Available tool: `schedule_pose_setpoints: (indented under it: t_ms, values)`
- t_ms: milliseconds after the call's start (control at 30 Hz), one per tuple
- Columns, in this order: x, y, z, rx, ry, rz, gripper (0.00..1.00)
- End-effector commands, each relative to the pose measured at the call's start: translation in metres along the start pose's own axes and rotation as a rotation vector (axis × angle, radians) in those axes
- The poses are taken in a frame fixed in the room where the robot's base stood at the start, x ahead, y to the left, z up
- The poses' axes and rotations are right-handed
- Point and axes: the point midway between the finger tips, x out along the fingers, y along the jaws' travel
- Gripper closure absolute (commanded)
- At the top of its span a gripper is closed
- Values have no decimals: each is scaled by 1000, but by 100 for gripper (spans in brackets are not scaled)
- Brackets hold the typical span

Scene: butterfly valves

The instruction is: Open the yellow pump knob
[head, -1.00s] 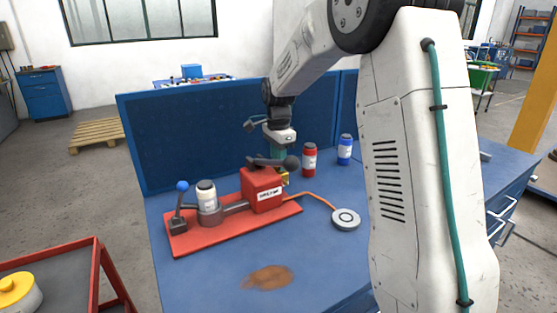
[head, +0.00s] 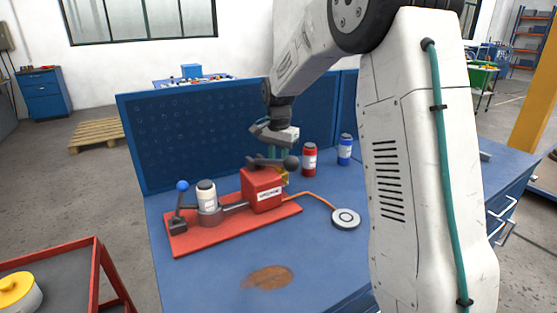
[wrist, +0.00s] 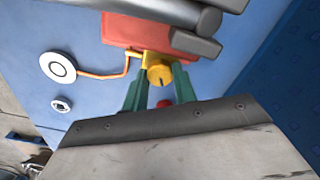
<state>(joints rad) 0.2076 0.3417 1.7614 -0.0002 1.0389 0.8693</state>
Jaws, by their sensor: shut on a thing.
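The yellow knob (wrist: 160,72) is a small round knob on a yellow fitting at the side of the red pump block (wrist: 130,28), with a dark mark on its face. My gripper (wrist: 160,80) has its green fingers on both sides of the knob, shut on it. In the head view, my gripper (head: 280,160) reaches down behind the red pump block (head: 262,190). Only a bit of yellow (head: 285,173) shows there, and the block and lever hide most of the contact.
A red base plate (head: 225,232) carries a white bottle (head: 206,195) and a blue-knobbed lever (head: 182,186). An orange hose joins a round disc (head: 346,218). Red (head: 309,160) and blue (head: 345,149) canisters stand behind.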

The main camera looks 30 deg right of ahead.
Motion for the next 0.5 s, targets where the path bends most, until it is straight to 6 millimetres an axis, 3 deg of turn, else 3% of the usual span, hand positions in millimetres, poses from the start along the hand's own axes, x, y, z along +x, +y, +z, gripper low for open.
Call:
schedule_pose_setpoints:
  t_ms: [500]
  values:
    - [-1, -1, 0, -32, 1, -2, 95]
